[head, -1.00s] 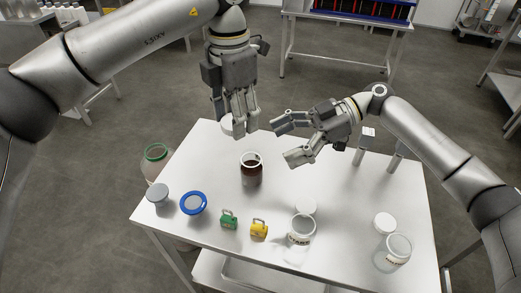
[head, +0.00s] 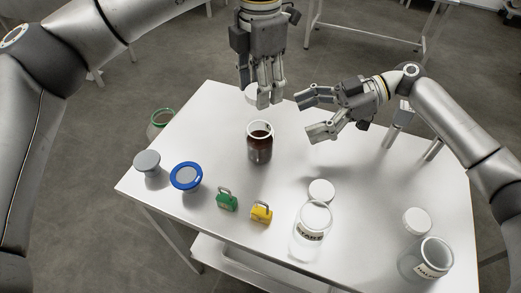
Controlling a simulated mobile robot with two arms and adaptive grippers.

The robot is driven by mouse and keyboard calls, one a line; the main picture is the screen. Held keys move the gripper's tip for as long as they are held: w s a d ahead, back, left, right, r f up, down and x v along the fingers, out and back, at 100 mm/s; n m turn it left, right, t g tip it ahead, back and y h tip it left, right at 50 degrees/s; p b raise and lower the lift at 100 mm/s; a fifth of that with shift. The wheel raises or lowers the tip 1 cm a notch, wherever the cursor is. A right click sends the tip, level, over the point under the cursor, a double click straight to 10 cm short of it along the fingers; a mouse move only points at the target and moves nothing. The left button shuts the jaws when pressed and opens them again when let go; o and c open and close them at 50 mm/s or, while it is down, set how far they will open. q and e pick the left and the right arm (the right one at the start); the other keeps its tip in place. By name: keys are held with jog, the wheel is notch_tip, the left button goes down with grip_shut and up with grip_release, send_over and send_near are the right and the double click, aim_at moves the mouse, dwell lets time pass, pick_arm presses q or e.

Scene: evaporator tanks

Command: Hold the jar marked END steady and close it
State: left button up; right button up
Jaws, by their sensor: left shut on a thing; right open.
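My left gripper (head: 266,98) is shut on a white round lid (head: 251,92), above the far part of the table and just behind the brown jar. The brown jar (head: 259,148) stands upright and uncovered, with dark contents and a white rim. No lettering on it can be read from here. My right gripper (head: 312,116) is open and empty, to the right of the brown jar, its fingers pointing left.
White lids lie by the clear jars (head: 321,190) (head: 417,221). A grey-topped item (head: 148,162), a blue-rimmed item (head: 186,177), a green padlock (head: 227,199) and a yellow padlock (head: 261,212) stand at the left and front of the white table (head: 205,130). A green-rimmed container (head: 161,118) stands beyond the left edge.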

aim_at(260, 137)
pick_arm(q)
jog(key=shift+f, duration=0.25)
pick_arm(e)
jog(key=shift+s+f, duration=0.1)
jog(key=shift+f, duration=0.05)
jog(key=shift+a, duration=0.1)
jog(key=x, duration=1.2)
jog(key=c, duration=1.5)
pick_arm(q)
jog(key=shift+f, duration=2.45)
pick_arm(e)
jog(key=shift+c, duration=0.2)
